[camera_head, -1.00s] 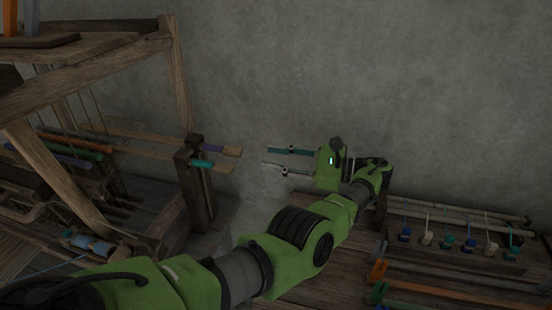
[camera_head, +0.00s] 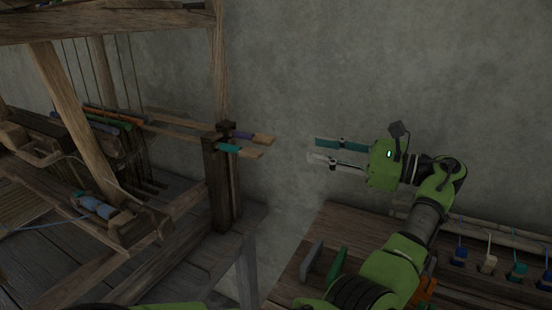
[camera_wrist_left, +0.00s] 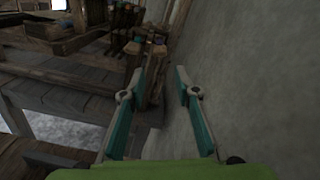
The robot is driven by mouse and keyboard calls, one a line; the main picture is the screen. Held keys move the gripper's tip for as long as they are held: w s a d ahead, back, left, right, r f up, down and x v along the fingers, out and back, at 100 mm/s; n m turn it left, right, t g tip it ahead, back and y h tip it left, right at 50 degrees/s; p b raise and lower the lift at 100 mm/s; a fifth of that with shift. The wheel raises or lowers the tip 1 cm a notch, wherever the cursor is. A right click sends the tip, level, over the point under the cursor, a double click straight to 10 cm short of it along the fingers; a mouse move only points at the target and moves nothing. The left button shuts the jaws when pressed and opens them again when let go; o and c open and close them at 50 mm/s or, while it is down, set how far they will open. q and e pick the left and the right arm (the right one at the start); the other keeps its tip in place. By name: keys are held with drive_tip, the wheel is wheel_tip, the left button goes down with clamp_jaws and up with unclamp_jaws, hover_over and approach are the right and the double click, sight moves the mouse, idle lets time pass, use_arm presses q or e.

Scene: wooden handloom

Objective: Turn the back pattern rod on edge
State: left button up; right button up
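Two flat wooden pattern rods stick out to the right from the loom's dark post. The rod nearer the wall, which I take as the back one, has a purple band (camera_head: 262,139). The nearer rod has a teal band (camera_head: 250,154). Both seem to lie flat; their exact tilt is hard to tell. My left gripper (camera_head: 313,150) is open and empty, to the right of the rod ends with a gap between. In the left wrist view its two teal-padded fingers (camera_wrist_left: 158,70) are spread, with the small rod ends (camera_wrist_left: 146,48) beyond them. My right gripper is not in view.
The dark post (camera_head: 222,180) stands just below the rods. The grey wall (camera_head: 300,80) runs close behind. A wooden bench (camera_head: 300,275) with several hanging coloured weights (camera_head: 489,261) lies at the lower right. Free air lies between gripper and rods.

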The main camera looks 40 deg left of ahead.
sight(272, 140)
use_arm(q)
drive_tip(key=x, duration=1.4)
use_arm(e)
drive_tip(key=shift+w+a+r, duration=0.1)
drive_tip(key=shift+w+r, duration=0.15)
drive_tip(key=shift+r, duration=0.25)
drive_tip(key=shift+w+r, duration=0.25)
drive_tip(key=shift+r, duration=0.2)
use_arm(q)
drive_tip(key=c, duration=0.8)
